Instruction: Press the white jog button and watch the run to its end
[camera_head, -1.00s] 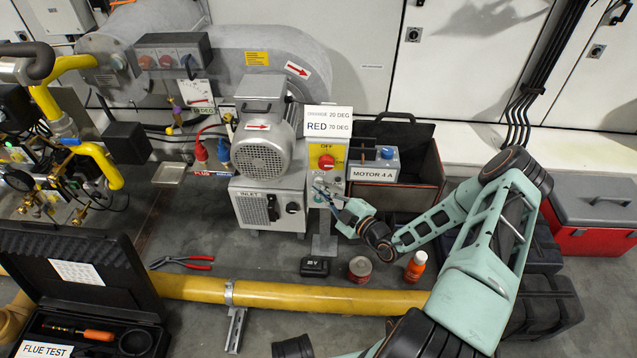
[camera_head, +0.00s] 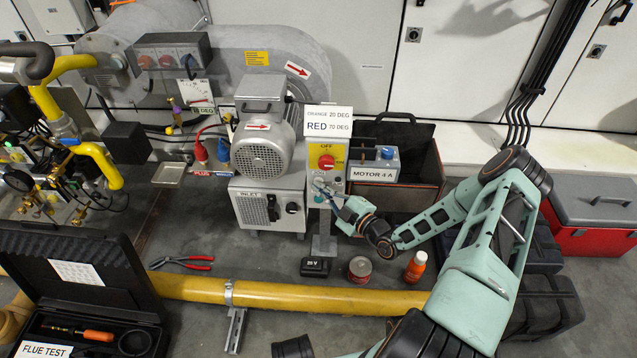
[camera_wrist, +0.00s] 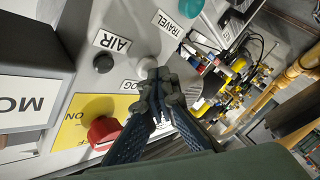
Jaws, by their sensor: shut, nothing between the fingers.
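The white jog button (camera_wrist: 147,66) shows in the wrist view beside the "JOG" label, partly covered by my fingertips. My gripper (camera_wrist: 158,82) is shut and empty, with its tips right at the button. I cannot tell whether they touch or press it. In the head view my gripper (camera_head: 322,188) is at the lower part of the grey control panel (camera_head: 338,183), and the button is too small to make out there. The grey motor (camera_head: 262,150) with a red arrow label stands left of the panel. I cannot see whether it turns.
A red rotary knob (camera_wrist: 103,132) on a yellow plate, a black button (camera_wrist: 103,62) by "AIR" and a teal button (camera_wrist: 190,8) by "TRAVEL" surround the jog button. The "MOTOR 4 A" box (camera_head: 375,165) stands right of the panel. A yellow pipe (camera_head: 330,299) crosses the floor in front.

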